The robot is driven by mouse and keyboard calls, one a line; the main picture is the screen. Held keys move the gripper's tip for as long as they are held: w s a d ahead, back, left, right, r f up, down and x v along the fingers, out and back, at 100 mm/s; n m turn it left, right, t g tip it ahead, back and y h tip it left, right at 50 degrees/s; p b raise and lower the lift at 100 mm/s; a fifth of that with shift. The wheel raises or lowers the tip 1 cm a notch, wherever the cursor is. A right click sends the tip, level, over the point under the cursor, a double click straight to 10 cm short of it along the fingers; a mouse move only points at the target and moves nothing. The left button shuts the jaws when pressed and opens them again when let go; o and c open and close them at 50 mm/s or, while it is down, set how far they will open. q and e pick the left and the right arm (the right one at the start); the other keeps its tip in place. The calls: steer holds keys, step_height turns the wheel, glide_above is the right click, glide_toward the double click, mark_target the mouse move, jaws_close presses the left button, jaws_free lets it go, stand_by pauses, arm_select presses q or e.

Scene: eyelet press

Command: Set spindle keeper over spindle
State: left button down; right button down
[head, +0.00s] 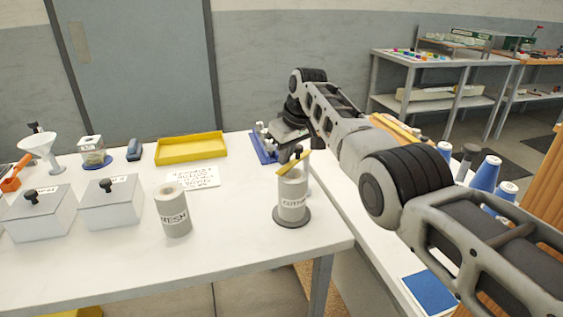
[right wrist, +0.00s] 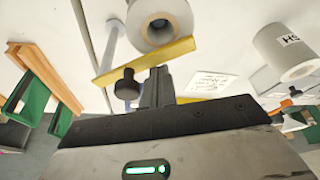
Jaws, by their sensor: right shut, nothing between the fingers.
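The spindle keeper, a yellow bar (head: 291,164) with a black knob, shows tilted at the top of the COTTON roll (head: 291,196), which stands upright on a dark round base (head: 291,217). The bar (right wrist: 150,60) also crosses the right wrist view in front of the roll's open end (right wrist: 160,22), with its knob (right wrist: 127,88) beside my fingers. I cannot tell whether the bar touches the roll or sits around the spindle, which is mostly hidden. My right gripper (right wrist: 157,76) is shut and empty, close to the bar. My left gripper is out of view.
A MESH roll (head: 173,212) stands to the left, near two lidded boxes (head: 110,205). A yellow tray (head: 191,148), a white label card (head: 190,178) and a blue base (head: 262,148) lie behind. Blue cones (head: 485,175) stand at right. The table's front is clear.

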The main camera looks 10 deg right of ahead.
steer(key=shift+s+d+f+n+y+b, duration=0.15)
steer(key=shift+s+d+n+y+b, duration=0.2)
steer(key=shift+n+b, duration=0.6)
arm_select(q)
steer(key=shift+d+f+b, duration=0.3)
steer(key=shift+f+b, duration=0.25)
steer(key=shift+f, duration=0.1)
arm_select(e)
steer(key=shift+s+d, duration=0.15)
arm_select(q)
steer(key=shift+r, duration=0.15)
arm_select(e)
steer(key=shift+n, duration=0.25)
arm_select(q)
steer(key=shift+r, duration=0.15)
arm_select(e)
steer(key=shift+d+r, duration=0.1)
steer(key=shift+r, duration=0.1)
